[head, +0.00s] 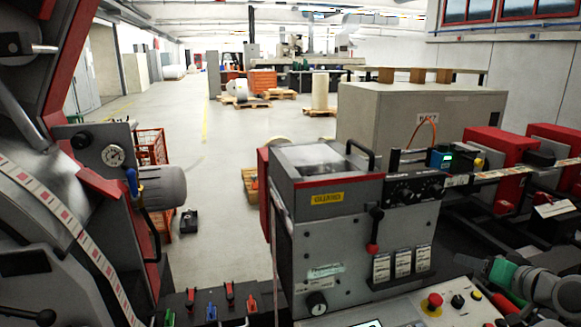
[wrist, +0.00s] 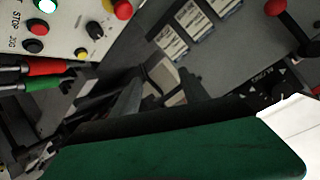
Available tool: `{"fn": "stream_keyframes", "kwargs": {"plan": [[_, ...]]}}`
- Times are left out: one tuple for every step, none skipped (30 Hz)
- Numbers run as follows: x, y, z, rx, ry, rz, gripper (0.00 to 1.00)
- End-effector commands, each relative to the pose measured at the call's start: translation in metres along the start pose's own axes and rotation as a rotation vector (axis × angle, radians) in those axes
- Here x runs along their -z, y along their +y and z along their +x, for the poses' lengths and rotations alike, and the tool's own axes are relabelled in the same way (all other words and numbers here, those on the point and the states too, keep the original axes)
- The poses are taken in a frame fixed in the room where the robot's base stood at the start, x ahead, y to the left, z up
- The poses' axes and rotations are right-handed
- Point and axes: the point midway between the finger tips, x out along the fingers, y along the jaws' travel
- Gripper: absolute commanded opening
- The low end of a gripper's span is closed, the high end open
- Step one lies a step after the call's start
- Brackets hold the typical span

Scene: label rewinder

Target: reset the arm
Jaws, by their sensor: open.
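My arm (head: 548,290) reaches in from the lower right of the head view, grey with a green part near its end. My gripper (head: 488,264) is small at the arm's left end, in front of the grey machine and above the button panel. It is open, and I see nothing held in it. In the wrist view a broad green part with a black edge, seemingly mine, fills the bottom and hides what is behind it.
A grey machine unit (head: 335,235) with a red-knobbed lever (head: 373,247) stands close by. A panel with a red button (head: 435,299) lies below my gripper. Red and green handles (wrist: 45,70) show beside it. Red units (head: 490,150) stand behind at right.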

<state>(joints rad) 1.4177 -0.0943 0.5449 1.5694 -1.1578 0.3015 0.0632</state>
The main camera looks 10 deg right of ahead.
Motion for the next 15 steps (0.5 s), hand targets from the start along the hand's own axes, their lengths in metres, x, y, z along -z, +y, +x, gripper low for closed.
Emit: {"fn": "stream_keyframes", "kwargs": {"plan": [[-0.026,0.021,0.002,-0.066,-0.067,0.042,0.52],[-0.043,0.034,0.001,-0.107,-0.109,0.068,0.52],[-0.064,0.049,-0.002,-0.159,-0.163,0.104,0.52],[-0.079,0.058,-0.005,-0.197,-0.202,0.129,0.52],[-0.094,0.066,-0.010,-0.235,-0.239,0.154,0.52],[-0.113,0.075,-0.017,-0.283,-0.287,0.186,0.52],[-0.127,0.081,-0.024,-0.319,-0.322,0.211,0.52],[-0.141,0.085,-0.030,-0.352,-0.359,0.236,0.52],[-0.160,0.086,-0.038,-0.394,-0.410,0.264,0.52],[-0.174,0.085,-0.043,-0.425,-0.452,0.283,0.52],[-0.188,0.082,-0.049,-0.455,-0.495,0.300,0.52],[-0.206,0.075,-0.055,-0.492,-0.554,0.316,0.52],[-0.219,0.067,-0.060,-0.517,-0.598,0.323,0.52],[-0.231,0.058,-0.064,-0.542,-0.641,0.325,0.52],[-0.246,0.043,-0.069,-0.572,-0.696,0.320,0.52]]}}
